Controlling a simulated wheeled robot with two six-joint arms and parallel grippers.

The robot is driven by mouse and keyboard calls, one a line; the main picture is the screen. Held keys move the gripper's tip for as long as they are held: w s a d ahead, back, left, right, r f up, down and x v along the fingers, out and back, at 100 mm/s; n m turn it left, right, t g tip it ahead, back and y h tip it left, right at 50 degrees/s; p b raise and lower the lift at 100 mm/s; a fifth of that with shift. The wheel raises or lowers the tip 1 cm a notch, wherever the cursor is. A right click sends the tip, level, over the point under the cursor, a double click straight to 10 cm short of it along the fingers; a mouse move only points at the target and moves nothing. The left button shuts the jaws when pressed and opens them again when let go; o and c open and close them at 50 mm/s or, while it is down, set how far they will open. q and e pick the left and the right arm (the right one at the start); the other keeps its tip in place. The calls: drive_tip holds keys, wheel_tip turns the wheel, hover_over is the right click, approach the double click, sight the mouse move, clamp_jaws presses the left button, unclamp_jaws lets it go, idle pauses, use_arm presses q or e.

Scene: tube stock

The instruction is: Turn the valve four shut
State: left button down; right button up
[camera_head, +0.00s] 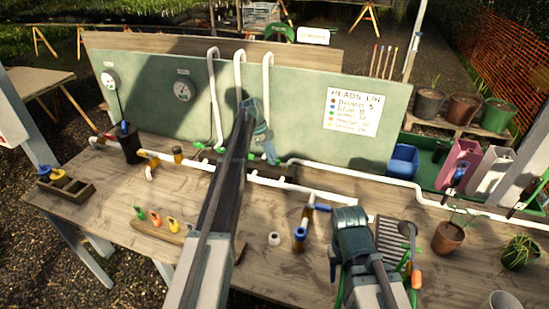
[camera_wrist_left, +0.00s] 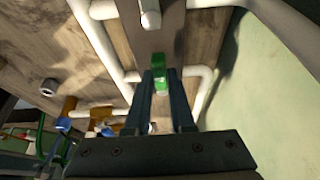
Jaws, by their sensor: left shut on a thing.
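My left gripper (camera_head: 269,152) reaches over the table to the pipes along the foot of the green panel (camera_head: 290,110). In the left wrist view its two dark fingers (camera_wrist_left: 161,92) are shut on a green valve handle (camera_wrist_left: 160,72) beside a white pipe. Other green handles (camera_head: 220,150) sit at the foot of the white risers, to the left. No number is readable on the held valve, so I cannot tell whether it is valve four. My right gripper (camera_head: 350,228) hangs over the table's front right; its fingertips are hidden.
White pipes (camera_head: 360,171) run across the table. A blue-handled valve (camera_head: 300,234) and a white ring (camera_head: 274,239) lie between my arms. Loose coloured handles (camera_head: 156,219) sit on a wooden block at the left. A metal rack (camera_head: 390,238) and potted plants (camera_head: 447,238) are at the right.

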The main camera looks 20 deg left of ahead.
use_arm(q)
drive_tip(key=c, duration=0.8)
unclamp_jaws()
drive_tip(key=shift+o, duration=0.2)
drive_tip(key=shift+r, duration=0.1)
drive_tip(key=p+v, duration=1.2)
drive_tip(key=v, duration=0.1)
drive_tip(key=shift+a+r+p, duration=0.2)
drive_tip(key=shift+r+p, duration=0.1)
drive_tip(key=shift+p, duration=0.1)
